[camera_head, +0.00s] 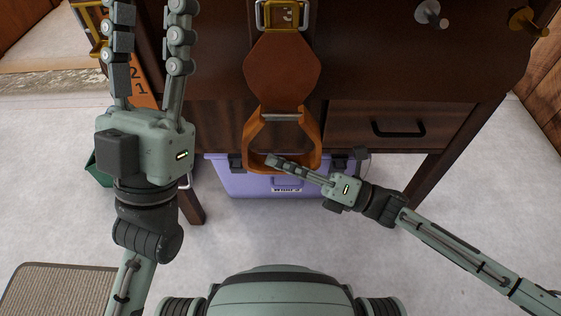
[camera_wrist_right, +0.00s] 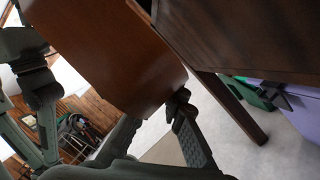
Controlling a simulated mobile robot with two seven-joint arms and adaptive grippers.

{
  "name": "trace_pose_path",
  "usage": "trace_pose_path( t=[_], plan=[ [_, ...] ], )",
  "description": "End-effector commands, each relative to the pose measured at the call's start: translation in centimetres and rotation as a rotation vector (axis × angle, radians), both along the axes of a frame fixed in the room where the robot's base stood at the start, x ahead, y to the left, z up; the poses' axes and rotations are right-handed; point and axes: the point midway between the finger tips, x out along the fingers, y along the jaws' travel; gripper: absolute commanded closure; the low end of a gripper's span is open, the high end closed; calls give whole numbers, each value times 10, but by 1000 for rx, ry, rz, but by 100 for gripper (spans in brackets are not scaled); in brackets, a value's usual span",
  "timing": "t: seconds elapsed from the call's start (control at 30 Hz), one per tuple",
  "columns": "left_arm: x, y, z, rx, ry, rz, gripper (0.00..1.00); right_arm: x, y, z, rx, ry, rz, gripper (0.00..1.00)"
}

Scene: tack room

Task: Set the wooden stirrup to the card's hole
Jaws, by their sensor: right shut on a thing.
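The wooden stirrup (camera_head: 314,143) hangs below a brown leather flap (camera_head: 283,75) in the middle of the head view. A metal buckle (camera_head: 262,16) with a strap sits above the flap. My right gripper (camera_head: 271,161) is shut on the stirrup at its bottom bar. A smooth brown surface (camera_wrist_right: 105,50) fills much of the right wrist view, with a finger at its edge. My left gripper (camera_head: 148,45) is open and empty, fingers pointing up, left of the stirrup. An orange board (camera_head: 143,92) with numbers 2 and 1 is partly hidden behind it; I cannot tell if it is the card.
A dark wooden cabinet (camera_head: 400,85) with a black-handled drawer stands behind the stirrup. A lilac box (camera_head: 240,185) sits on the floor below. Knobs (camera_head: 430,14) stick out at upper right. A mat (camera_head: 55,290) lies at lower left. The pale floor at right is clear.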

Motion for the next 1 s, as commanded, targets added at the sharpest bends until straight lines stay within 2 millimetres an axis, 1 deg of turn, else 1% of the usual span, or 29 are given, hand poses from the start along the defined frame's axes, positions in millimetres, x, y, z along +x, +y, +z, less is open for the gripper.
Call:
trace_pose_path(
  t=[0.03,0.1,0.2,0.47,0.57,0.67,1.0],
  plan=[
    [0,0,0,0,-1,0,60,1,0,2,3,-1,0,88],
    [0,0,0,0,-1,0,60,1,0,2,3,-1,0,79],
    [0,0,1,-1,-2,0,60,0,0,1,1,0,0,69],
    [0,0,1,0,-3,0,60,0,-1,0,-1,0,-1,69],
    [0,0,1,0,-3,0,60,-2,-6,-2,-2,2,-1,69],
    [0,0,1,0,-3,0,60,-6,-19,-6,-2,3,-2,69],
    [0,0,0,0,-3,0,60,-28,-85,-20,-2,3,-2,69]
  ],
)
